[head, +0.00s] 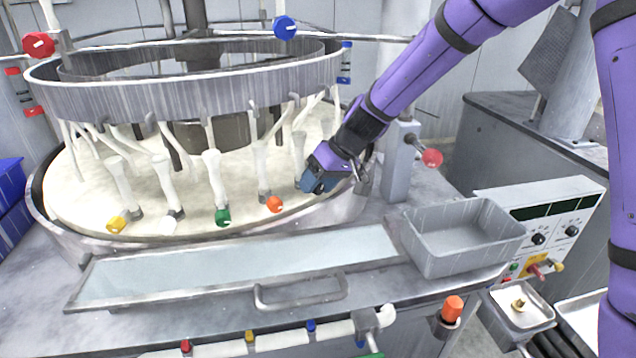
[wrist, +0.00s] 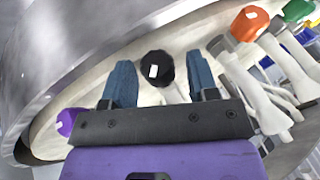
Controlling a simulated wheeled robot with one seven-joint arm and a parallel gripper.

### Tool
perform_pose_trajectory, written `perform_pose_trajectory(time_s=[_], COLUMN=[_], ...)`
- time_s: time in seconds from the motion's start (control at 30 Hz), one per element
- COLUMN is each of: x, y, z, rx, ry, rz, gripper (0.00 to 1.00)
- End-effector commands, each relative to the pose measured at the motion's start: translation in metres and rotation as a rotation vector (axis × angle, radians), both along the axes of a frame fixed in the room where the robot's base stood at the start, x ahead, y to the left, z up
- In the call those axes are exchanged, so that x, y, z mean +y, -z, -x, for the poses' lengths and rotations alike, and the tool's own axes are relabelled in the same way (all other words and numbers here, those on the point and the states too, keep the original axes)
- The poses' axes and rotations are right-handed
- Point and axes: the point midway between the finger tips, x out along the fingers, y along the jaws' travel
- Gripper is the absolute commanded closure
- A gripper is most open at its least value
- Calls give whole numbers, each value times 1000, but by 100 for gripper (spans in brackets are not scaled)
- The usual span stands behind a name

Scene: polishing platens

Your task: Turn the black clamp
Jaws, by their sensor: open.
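The black clamp (wrist: 157,68) has a dark round knob with a small white mark, seen near the top middle of the wrist view. My gripper (wrist: 159,63) is open, with one blue finger on each side of the black knob in the picture. A gap shows on both sides of the knob, and I see no contact. How deep the knob lies between the fingers I cannot tell. In the head view my gripper (head: 318,180) is low over the front right of the cream platen (head: 85,190). There the black clamp is hidden or cannot be told from my gripper.
An orange clamp (head: 274,204), a green one (head: 222,217) and a yellow one (head: 117,224) stand left of my gripper. A purple clamp (wrist: 68,121) shows in the wrist view. The metal ring (head: 200,90) hangs above. A grey bin (head: 460,240) stands right.

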Motion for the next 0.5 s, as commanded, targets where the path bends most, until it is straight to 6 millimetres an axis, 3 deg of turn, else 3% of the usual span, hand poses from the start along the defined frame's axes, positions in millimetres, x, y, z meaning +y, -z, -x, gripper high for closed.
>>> perform_pose_trajectory(time_s=[0.5], x=[-2], y=[-4], z=[-2], rx=[-5], ry=[3], rz=[-1], gripper=[43])
